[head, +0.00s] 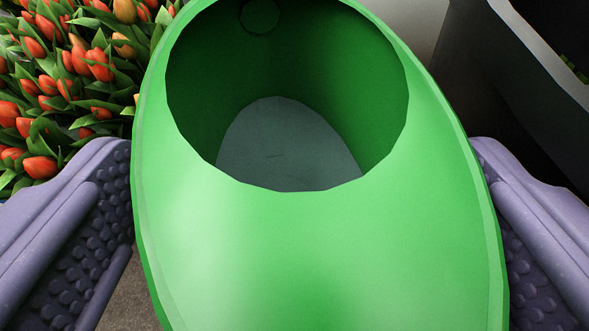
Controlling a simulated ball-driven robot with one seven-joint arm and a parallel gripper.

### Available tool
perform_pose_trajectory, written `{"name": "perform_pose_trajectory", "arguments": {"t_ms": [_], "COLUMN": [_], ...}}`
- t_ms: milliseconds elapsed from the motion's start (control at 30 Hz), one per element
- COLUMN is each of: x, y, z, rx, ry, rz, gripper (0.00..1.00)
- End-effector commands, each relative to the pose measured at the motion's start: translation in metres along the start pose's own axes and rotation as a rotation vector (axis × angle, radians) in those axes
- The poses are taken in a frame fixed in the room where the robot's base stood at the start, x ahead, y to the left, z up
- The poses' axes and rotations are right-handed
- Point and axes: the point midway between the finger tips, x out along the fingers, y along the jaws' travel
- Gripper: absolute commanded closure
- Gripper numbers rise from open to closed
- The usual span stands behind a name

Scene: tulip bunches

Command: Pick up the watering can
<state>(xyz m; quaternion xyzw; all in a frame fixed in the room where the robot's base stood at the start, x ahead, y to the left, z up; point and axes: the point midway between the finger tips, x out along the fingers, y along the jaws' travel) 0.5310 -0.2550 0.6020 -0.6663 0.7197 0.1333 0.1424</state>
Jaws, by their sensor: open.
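The green watering can (320,250) fills the middle of the head view, seen from above and close up. Its large oval opening is at the top, and I see down to a grey surface inside. The can looks empty. My gripper (315,235) has its two purple, knobbed fingers on either side of the can, one at the left and one at the right. The jaws are open around the body. Whether the fingers touch its sides I cannot tell. The can's lower end is cut off by the frame.
Bunches of orange-red tulips (60,80) with green leaves crowd the upper left. A dark grey container (520,100) stands at the upper right, close to the right finger. A patch of grey floor (128,300) shows at the lower left.

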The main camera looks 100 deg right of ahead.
Motion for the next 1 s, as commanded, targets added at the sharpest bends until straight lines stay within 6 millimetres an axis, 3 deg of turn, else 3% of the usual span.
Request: {"name": "perform_pose_trajectory", "arguments": {"t_ms": [200, 633, 867, 1000], "x": [0.002, 0.001, 0.001, -0.005], "y": [-0.001, -0.001, -0.001, -0.001], "z": [-0.001, -0.001, -0.003, -0.016], "rx": [0.000, 0.000, 0.001, 0.002], "ry": [0.000, -0.001, 0.001, 0.001], "rz": [-0.002, -0.002, -0.002, -0.002], "gripper": [0.00, 0.99, 1.00, 1.00]}}
